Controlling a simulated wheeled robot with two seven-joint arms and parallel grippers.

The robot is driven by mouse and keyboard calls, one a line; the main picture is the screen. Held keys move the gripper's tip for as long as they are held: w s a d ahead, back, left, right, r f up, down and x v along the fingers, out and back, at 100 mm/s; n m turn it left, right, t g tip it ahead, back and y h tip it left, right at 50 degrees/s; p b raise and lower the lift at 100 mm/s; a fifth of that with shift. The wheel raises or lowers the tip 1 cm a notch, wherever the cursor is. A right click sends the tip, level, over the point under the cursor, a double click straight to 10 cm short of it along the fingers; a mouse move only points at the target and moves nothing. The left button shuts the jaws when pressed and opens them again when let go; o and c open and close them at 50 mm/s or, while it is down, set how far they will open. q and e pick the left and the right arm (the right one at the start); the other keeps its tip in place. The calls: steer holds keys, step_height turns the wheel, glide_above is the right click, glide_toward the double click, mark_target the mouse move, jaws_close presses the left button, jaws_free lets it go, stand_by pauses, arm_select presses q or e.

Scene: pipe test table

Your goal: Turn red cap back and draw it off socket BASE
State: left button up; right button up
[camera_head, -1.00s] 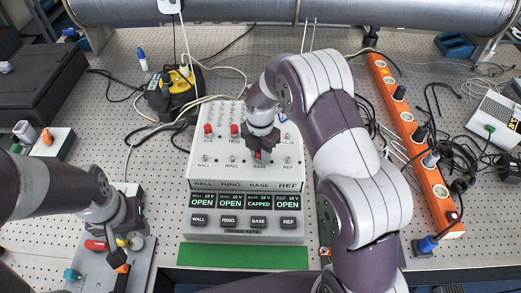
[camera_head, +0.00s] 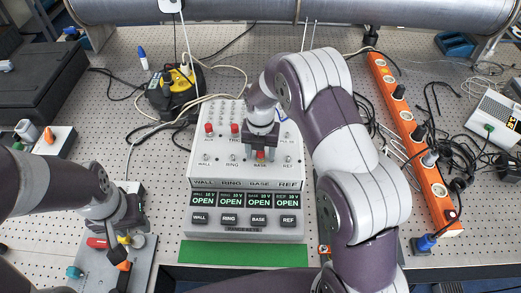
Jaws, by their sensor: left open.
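The test box (camera_head: 215,178) stands mid-table with a row of sockets labelled WALL, RING, BASE and REF. My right gripper (camera_head: 261,150) is over the BASE socket, pointing down. The red cap (camera_head: 260,156) shows between its fingertips, and the fingers look shut on it. The gripper hides the BASE socket, so I cannot tell how far the cap stands from it. The BASE display (camera_head: 259,200) reads OPEN, as do the other three displays. My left gripper (camera_head: 119,248) is open over the grey plate at the lower left.
Two other red caps (camera_head: 208,129) (camera_head: 235,129) sit on the box's upper row. The grey plate (camera_head: 140,272) carries coloured handles. A green strip (camera_head: 243,254) lies before the box. An orange power strip (camera_head: 412,140) stands right. A large pipe (camera_head: 290,10) crosses the back.

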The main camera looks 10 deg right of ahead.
steer(key=o, duration=0.3)
steer(key=m+p, duration=0.1)
steer(key=m, duration=0.2)
steer(key=shift+r, duration=0.1)
steer(key=m, duration=0.3)
steer(key=shift+m, duration=0.3)
